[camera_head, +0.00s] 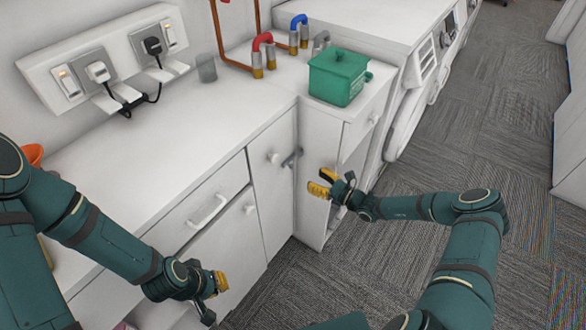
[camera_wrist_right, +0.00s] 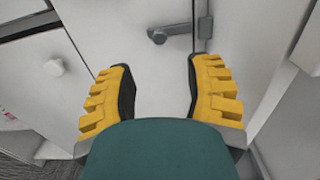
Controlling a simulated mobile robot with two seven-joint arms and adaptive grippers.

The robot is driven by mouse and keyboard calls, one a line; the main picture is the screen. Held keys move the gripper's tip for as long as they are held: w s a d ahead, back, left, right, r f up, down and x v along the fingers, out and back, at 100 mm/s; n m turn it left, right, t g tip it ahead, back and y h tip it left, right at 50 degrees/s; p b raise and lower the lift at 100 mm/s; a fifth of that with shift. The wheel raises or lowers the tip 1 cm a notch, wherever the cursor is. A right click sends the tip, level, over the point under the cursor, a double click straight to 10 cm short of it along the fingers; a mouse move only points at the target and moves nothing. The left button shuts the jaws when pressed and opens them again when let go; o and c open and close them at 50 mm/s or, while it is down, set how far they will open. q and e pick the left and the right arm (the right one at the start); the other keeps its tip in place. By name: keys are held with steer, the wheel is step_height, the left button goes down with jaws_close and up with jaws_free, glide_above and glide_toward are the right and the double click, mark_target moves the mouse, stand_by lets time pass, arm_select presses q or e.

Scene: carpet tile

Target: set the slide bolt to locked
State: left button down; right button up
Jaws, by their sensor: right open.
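The grey slide bolt (camera_head: 291,158) is on the cabinet front, to the right of a round white knob, near the edge of the cabinet door. The right wrist view shows it too, as a grey bar with a rounded end (camera_wrist_right: 172,33). I cannot tell its exact bolt position. My right gripper (camera_head: 322,182) is open and empty in front of the cabinet, its yellow fingers (camera_wrist_right: 160,78) apart, with the bolt beyond the fingertips and not touched. My left gripper (camera_head: 217,285) hangs low in front of the lower cabinet, away from the bolt; its jaws are not clear.
A round knob (camera_head: 273,157) is left of the bolt. A drawer with a handle (camera_head: 207,211) is further left. Washing machines (camera_head: 418,80) stand to the right. Carpet floor (camera_head: 480,140) is open beyond.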

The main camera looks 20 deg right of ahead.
mark_target(293, 167)
steer(key=b+x, duration=0.1)
steer(key=x, duration=0.8)
steer(key=shift+w+a+b, duration=0.2)
steer(key=shift+b, duration=0.15)
jaws_close()
